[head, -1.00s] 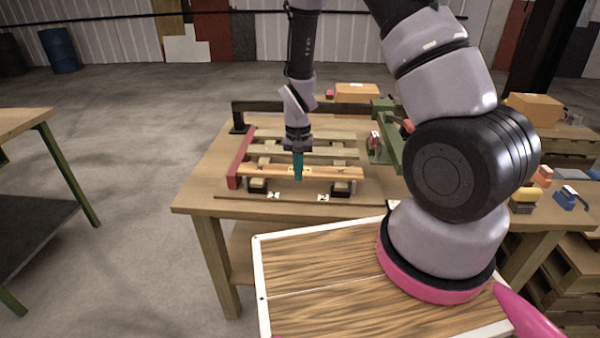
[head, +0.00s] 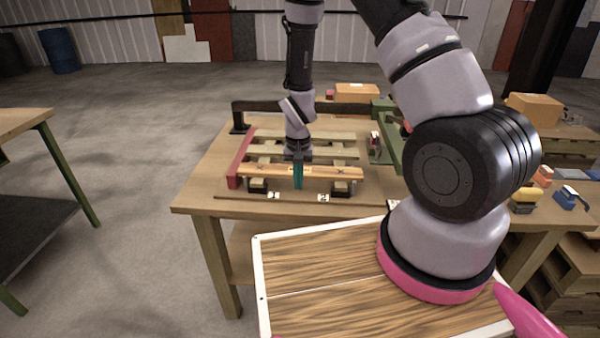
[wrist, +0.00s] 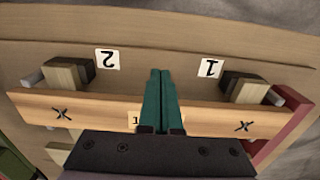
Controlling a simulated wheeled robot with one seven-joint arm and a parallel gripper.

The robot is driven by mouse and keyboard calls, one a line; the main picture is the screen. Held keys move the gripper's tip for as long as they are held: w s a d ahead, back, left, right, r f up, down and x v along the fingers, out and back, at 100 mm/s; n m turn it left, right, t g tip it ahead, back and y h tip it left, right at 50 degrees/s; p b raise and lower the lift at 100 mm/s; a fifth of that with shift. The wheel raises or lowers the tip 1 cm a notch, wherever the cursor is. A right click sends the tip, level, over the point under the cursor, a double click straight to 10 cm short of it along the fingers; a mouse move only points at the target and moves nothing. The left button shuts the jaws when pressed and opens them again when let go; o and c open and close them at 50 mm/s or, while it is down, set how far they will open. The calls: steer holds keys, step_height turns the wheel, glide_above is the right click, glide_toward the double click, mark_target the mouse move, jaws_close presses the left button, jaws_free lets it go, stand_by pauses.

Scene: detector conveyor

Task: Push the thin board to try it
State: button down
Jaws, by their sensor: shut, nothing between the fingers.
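The thin board (head: 262,172) is a light orange-brown plank with dark X marks, the front slat of the pallet-like frame on the workbench. It also spans the wrist view (wrist: 90,115). My gripper (head: 298,187), with teal fingers, is shut and empty at the middle of the board. In the wrist view the fingers (wrist: 158,76) cross in front of the board, partly hiding a small label, and their tips show past its edge. I cannot tell whether they touch it. Two dark, wood-topped blocks (head: 258,186) (head: 341,187) stand near the board's ends.
Number cards 1 (wrist: 210,68) and 2 (wrist: 108,60) lie beyond the board in the wrist view. A red rail (head: 240,160) edges the frame's left side. A green fixture (head: 388,145) stands at right, and a dark bar (head: 270,106) runs behind.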

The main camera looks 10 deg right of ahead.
steer(key=shift+w+d+r, duration=0.1)
steer(key=shift+w+d, duration=0.15)
steer(key=shift+w, duration=0.45)
steer(key=shift+w+d, duration=0.2)
steer(key=shift+w, duration=0.5)
stand_by(2.0)
steer(key=shift+s, duration=0.1)
steer(key=shift+s+a, duration=0.2)
steer(key=shift+s, duration=0.45)
steer(key=shift+s+a, duration=0.2)
steer(key=shift+s, duration=0.45)
step_height(320, 180, up, 10)
steer(key=shift+s, duration=0.1)
